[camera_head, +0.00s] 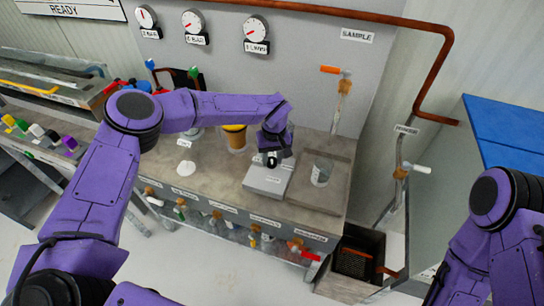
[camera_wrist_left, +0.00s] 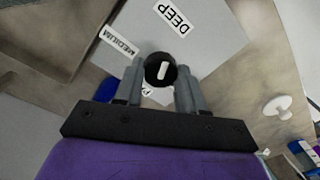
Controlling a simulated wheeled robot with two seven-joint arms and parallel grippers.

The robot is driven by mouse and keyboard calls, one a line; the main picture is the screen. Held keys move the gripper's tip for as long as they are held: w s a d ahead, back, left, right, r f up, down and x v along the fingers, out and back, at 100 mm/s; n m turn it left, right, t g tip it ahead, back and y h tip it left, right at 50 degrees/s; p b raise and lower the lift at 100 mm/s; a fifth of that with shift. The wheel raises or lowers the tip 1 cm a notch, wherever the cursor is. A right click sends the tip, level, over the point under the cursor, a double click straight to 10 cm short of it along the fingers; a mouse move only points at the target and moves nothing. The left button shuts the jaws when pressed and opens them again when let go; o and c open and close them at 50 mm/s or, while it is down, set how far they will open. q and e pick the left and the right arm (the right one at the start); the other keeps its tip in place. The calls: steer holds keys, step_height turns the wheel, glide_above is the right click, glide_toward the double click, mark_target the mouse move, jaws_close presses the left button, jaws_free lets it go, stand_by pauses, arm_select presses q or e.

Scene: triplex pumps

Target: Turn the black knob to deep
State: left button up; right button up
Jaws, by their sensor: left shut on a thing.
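The black knob (camera_wrist_left: 160,70) sits on a light grey box, whose bare top shows in the head view (camera_head: 266,180). My left gripper (camera_head: 273,157) points down over the box, and its fingers (camera_wrist_left: 160,88) close on the knob from both sides. The knob's white pointer mark lies nearly along the wrist picture's vertical, tilted slightly right at the top. The DEEP label (camera_wrist_left: 172,19) is above and slightly right of the knob. The MEDIUM label (camera_wrist_left: 119,43) is to its upper left. Another label below the knob is partly hidden. Only my right arm shows; its gripper is out of view.
A clear glass (camera_head: 322,172) stands right of the box on the bench, near the SAMPLE pipe with its orange-handled valve (camera_head: 331,70). A yellow-orange cup (camera_head: 235,137) and a white disc (camera_head: 187,168) are to the left. Several valves line the bench front.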

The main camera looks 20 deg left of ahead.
mark_target(273, 160)
arm_select(q)
steer(key=shift+w+r, duration=0.1)
steer(key=shift+r, duration=0.05)
stand_by(0.3)
steer(key=o, duration=1.1)
steer(key=shift+c, duration=0.2)
step_height(273, 160, up, 10)
steer(key=b, duration=0.2)
steer(key=shift+d+r, duration=0.2)
